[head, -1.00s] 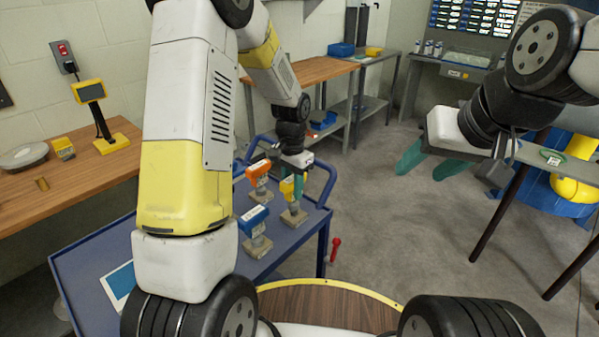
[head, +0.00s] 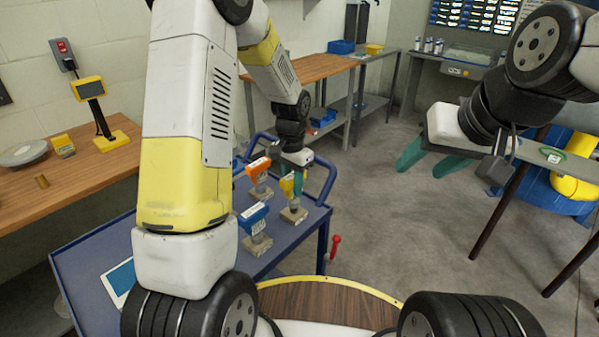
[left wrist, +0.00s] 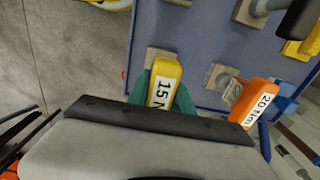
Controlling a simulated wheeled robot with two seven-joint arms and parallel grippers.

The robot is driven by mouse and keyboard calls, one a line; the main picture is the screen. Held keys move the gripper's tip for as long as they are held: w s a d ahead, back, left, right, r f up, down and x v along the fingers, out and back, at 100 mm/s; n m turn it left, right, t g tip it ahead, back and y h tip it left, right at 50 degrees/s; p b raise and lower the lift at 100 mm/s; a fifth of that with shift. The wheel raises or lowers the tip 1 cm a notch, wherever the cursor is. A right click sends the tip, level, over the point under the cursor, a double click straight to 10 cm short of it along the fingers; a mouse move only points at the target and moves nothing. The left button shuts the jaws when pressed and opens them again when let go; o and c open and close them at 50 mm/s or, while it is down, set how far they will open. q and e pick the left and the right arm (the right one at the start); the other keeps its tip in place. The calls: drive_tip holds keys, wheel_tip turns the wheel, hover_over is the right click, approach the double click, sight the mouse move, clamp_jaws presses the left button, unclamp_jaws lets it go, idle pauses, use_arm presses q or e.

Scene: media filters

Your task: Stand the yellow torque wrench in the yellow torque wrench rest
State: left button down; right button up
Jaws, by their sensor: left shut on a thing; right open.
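The yellow torque wrench (head: 287,186) is between the green fingers of my left gripper (head: 299,182), above the blue cart. In the left wrist view the wrench (left wrist: 166,82), labelled "15 N", shows between the fingers of the left gripper (left wrist: 160,95), which is shut on it. A grey-brown block rest (head: 294,214) is directly below the wrench in the head view; this rest (left wrist: 157,55) also shows just beyond the wrench in the left wrist view. I cannot tell whether the wrench's lower end is in the rest. My right gripper (head: 432,158) is open and empty, over the floor.
An orange wrench (head: 258,168) labelled "20" stands on its own block close to the left gripper. A blue wrench (head: 252,215) stands on another block nearer me. The cart (head: 85,255) also carries a tablet. A wooden bench (head: 100,170) is at left.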

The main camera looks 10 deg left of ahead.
sight(292, 175)
use_arm(q)
drive_tip(key=shift+f, duration=0.15)
drive_tip(key=shift+f, duration=1.1)
drive_tip(key=c, duration=1.1)
unclamp_jaws()
drive_tip(key=shift+o, duration=0.2)
wheel_tip(292, 175, up, 7)
drive_tip(key=shift+r, duration=0.1)
drive_tip(key=shift+n+t+h, duration=0.3)
drive_tip(key=shift+n+t, duration=0.4)
drive_tip(key=s+r, duration=0.1)
drive_tip(key=r, duration=0.1)
drive_tip(key=s+r, duration=0.1)
drive_tip(key=r, duration=0.2)
drive_tip(key=s+a+r, duration=0.1)
drive_tip(key=r, duration=0.2)
drive_tip(key=shift+s+a, duration=0.1)
drive_tip(key=shift+s, duration=0.15)
drive_tip(key=s+a+r+n+t, duration=0.1)
drive_tip(key=s+r+n+t, duration=0.1)
drive_tip(key=s+r, duration=0.4)
drive_tip(key=s+r+n+t+h, duration=0.1)
drive_tip(key=s+r, duration=0.4)
drive_tip(key=s, duration=0.7)
drive_tip(key=shift+s+a+r+n+t+h, duration=0.15)
drive_tip(key=shift+a+r+n+t+h, duration=0.2)
drive_tip(key=shift+n+t, duration=0.55)
